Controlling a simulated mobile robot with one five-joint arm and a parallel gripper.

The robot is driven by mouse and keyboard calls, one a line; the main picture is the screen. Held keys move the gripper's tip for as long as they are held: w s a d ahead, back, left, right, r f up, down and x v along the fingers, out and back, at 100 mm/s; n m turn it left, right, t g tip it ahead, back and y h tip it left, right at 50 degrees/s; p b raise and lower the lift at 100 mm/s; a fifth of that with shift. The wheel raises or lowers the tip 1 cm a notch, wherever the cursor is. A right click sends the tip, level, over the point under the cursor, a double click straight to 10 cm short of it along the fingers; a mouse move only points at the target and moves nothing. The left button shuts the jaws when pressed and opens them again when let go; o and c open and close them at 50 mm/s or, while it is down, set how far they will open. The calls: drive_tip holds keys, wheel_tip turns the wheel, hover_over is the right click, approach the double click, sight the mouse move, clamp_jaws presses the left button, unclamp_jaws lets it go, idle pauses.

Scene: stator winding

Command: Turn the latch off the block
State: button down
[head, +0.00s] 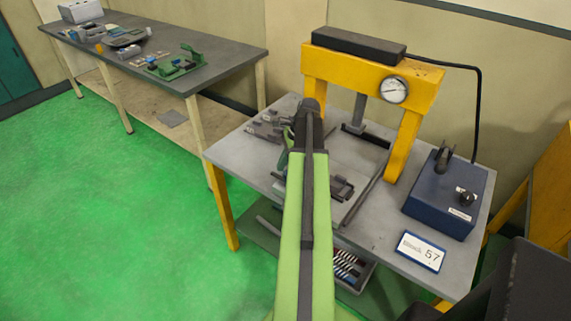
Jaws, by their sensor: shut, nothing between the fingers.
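My light green arm rises from the bottom of the head view and reaches over the grey press table (385,232). Its dark joint hides part of the table's middle, and I cannot make out my gripper's fingers behind it. A dark block-like fixture (341,188) lies on the table just right of the arm. More small dark grey parts (266,128) lie left of the arm's dark joint. The latch is too small or hidden to pick out, so I cannot tell how it is turned.
A yellow press frame (316,70) with a round gauge (394,90) stands at the table's back. A long bench (215,55) with a green fixture (176,64) is at the left.

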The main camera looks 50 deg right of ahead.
drive_tip(key=shift+w+a, duration=0.2)
drive_tip(key=shift+a, duration=0.15)
idle(0.5)
drive_tip(key=shift+w+d+r+p, duration=0.1)
drive_tip(key=shift+r+p, duration=0.45)
drive_tip(key=shift+r, duration=0.1)
drive_tip(key=d+r+p, duration=0.3)
drive_tip(key=r+p, duration=0.5)
drive_tip(key=shift+d, duration=0.25)
